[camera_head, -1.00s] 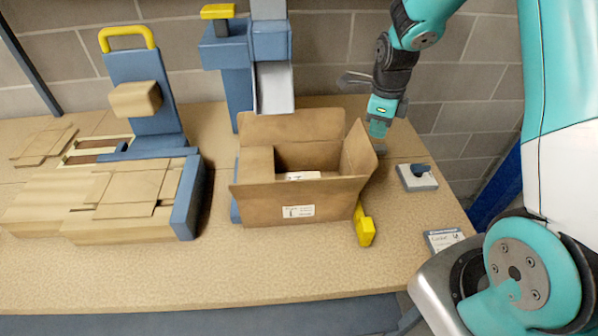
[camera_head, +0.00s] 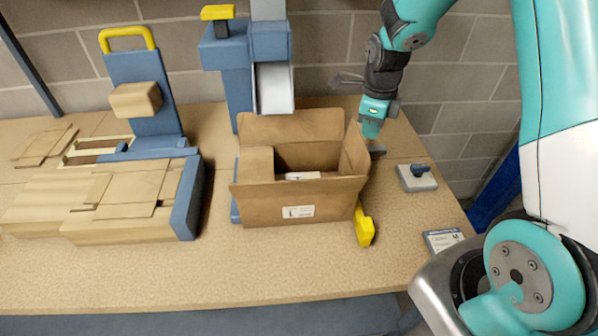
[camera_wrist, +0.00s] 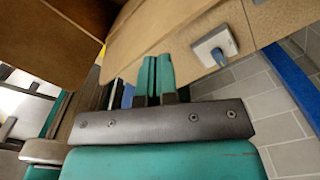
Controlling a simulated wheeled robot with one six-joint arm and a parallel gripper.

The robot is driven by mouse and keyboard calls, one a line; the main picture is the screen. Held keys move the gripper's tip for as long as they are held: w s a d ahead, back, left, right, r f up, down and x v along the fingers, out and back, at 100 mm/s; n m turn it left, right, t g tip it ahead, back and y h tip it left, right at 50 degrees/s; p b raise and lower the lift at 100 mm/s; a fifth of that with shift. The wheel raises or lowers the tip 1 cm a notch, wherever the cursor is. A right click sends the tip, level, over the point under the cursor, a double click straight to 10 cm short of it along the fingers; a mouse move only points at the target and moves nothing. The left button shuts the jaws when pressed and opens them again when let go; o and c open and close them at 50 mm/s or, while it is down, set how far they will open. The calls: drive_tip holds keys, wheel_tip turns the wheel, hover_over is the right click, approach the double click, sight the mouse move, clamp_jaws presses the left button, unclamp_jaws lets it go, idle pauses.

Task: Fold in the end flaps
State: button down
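An open cardboard box (camera_head: 255,207) with a white label stands mid-bench in the head view. Its right end flap (camera_head: 354,151) stands up, leaning slightly outward. The left end flap (camera_head: 258,166) lies inward over the box's left side. The back flap (camera_head: 290,126) stands up, and the label is on the front. My gripper (camera_head: 371,130) is just outside the right flap, pointing down. Whether it touches the flap is hard to tell. In the wrist view its two teal fingers (camera_wrist: 155,76) are together with nothing visible between them. Cardboard (camera_wrist: 55,40) fills the upper left there.
A blue stand with a metal chute (camera_head: 273,88) rises behind the box. A yellow piece (camera_head: 364,227) sticks out at its right front. A small grey block (camera_head: 417,178) lies to the right. Wooden pieces and a blue fixture (camera_head: 187,199) occupy the left. The front bench is clear.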

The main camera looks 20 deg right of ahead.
drive_tip(key=shift+w+a+f, duration=0.15)
drive_tip(key=shift+a+f, duration=0.05)
drive_tip(key=shift+a, duration=0.75)
drive_tip(key=shift+w+a+f, duration=0.15)
drive_tip(key=shift+a, duration=0.75)
drive_tip(key=shift+w+a+r+p, duration=0.15)
drive_tip(key=shift+w+a, duration=0.15)
drive_tip(key=shift+a, duration=0.4)
drive_tip(key=shift+w+a+p, duration=0.15)
drive_tip(key=shift+w+a, duration=0.1)
drive_tip(key=shift+a, duration=0.4)
drive_tip(key=shift+r, duration=0.1)
wheel_tip(320, 180, up, 7)
drive_tip(key=p, duration=0.5)
drive_tip(key=shift+p, duration=0.3)
